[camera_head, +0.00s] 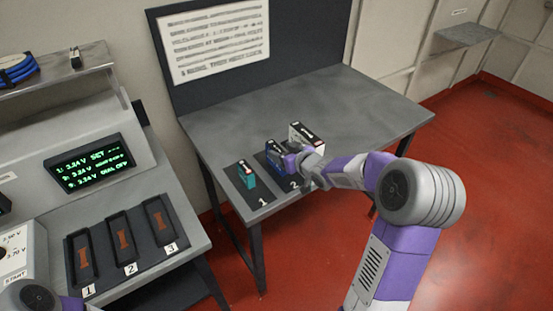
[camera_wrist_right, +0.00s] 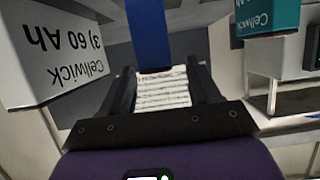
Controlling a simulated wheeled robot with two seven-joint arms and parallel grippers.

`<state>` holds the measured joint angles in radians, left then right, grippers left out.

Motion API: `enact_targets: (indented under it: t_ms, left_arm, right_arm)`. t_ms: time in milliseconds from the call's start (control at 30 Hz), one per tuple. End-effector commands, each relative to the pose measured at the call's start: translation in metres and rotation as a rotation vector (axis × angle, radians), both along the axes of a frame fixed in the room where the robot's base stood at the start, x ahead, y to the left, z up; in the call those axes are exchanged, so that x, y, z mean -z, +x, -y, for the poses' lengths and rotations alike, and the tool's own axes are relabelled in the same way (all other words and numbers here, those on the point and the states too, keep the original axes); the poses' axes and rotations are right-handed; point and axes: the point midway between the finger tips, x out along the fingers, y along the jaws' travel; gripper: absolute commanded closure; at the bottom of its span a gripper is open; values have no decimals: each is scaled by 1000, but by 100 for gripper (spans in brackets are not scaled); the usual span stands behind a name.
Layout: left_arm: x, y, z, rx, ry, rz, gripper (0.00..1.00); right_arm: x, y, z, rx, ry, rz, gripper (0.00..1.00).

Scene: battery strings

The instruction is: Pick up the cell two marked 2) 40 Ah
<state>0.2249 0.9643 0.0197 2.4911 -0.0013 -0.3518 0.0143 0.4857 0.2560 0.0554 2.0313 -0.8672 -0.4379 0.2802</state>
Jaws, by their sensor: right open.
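The blue cell (camera_head: 275,156) stands on the table over the pad marked 2, partly hidden by my right gripper; its marking cannot be read. In the right wrist view the blue cell (camera_wrist_right: 148,35) hangs in from the top, with its end near the fingertips. My right gripper (camera_head: 291,161) is at this cell. Its two fingers (camera_wrist_right: 162,75) are open, one on each side of the blue cell's line, with no visible grip on it. My left gripper is out of view; only a bit of my left arm shows at the bottom left.
A teal cell (camera_head: 247,175) stands at mark 1, and a white cell (camera_head: 305,137) stands behind the blue one. The white cell (camera_wrist_right: 50,50), marked 3) 60 Ah, and the teal cell (camera_wrist_right: 267,18) flank it. The table's right half (camera_head: 370,100) is clear. Three numbered bays (camera_head: 123,240) lie left.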

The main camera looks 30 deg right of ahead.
Motion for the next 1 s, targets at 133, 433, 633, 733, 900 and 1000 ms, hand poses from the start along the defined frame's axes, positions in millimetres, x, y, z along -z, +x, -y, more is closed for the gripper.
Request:
enact_targets:
  t_ms: [133,433,633,733,900,1000]
  left_arm:
    - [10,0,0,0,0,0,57]
    - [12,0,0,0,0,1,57]
    - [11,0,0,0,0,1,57]
    - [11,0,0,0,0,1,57]
    - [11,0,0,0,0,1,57]
    - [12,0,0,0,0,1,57]
  right_arm:
    - [13,22,-3,-2,0,-1,38]
    - [15,33,-2,0,0,-1,38]
    - [15,33,-2,0,0,-1,58]
    - [15,33,-2,0,0,-1,74]
    - [15,33,-2,0,0,-1,100]
    - [15,33,-2,0,0,-1,100]
